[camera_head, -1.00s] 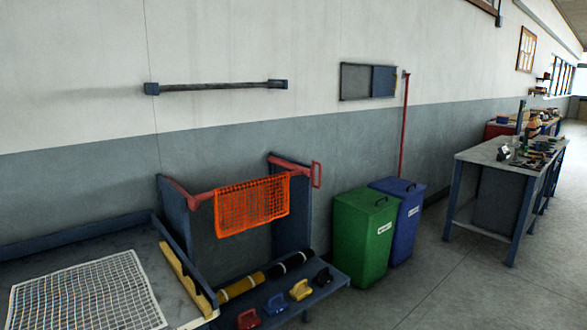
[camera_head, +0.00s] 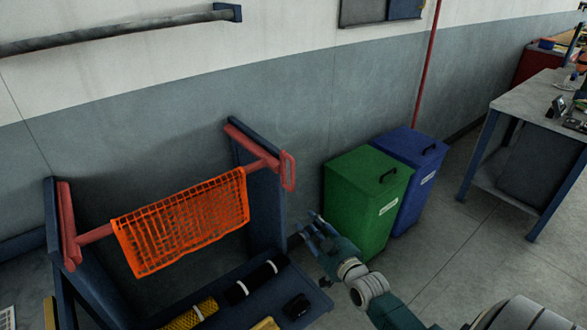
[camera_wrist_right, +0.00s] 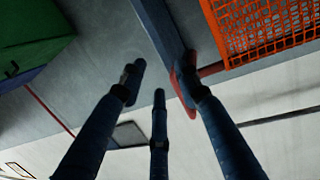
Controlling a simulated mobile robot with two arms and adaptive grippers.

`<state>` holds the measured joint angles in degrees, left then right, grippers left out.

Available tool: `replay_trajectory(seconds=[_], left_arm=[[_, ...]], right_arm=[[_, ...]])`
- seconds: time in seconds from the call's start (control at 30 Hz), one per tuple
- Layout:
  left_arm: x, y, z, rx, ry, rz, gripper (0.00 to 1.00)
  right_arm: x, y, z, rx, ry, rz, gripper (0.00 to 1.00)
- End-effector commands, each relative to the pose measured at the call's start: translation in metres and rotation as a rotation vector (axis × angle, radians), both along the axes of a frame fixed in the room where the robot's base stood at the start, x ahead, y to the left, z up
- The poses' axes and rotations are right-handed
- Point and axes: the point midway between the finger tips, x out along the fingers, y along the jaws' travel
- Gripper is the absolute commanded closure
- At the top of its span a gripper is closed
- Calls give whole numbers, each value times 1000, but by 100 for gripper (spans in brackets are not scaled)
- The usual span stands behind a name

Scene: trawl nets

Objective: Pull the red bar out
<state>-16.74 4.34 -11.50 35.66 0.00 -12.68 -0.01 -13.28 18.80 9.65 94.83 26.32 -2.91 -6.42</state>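The red bar (camera_head: 97,235) lies across the two uprights of a blue stand, with an orange net (camera_head: 185,222) draped over it. A red loop handle (camera_head: 288,170) is at its right end. My right gripper (camera_head: 310,226) is below and slightly right of the handle, apart from it, with nothing in its fingers. In the right wrist view its fingers (camera_wrist_right: 157,85) are spread. There one finger partly covers the red handle (camera_wrist_right: 180,78), and the orange net (camera_wrist_right: 262,32) is at upper right. My left gripper is out of view.
A green bin (camera_head: 365,195) and a blue bin (camera_head: 411,172) stand close to the right of the stand. Rolls (camera_head: 257,281) lie on its lower shelf. A workbench (camera_head: 535,100) is farther right. A grey wall rail (camera_head: 120,33) is above.

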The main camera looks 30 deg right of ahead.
Motion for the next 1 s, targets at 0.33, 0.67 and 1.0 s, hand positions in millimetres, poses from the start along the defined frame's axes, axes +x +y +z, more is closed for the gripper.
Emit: replay_trajectory(seconds=[0.33, 0.67, 1.0], left_arm=[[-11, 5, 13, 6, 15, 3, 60], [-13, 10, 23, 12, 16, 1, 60], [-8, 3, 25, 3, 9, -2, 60]], right_arm=[[23, -7, 95, -10, -150, 7, 67], [85, -14, 95, -11, -149, 8, 67], [117, -18, 92, -11, -147, 8, 67]])
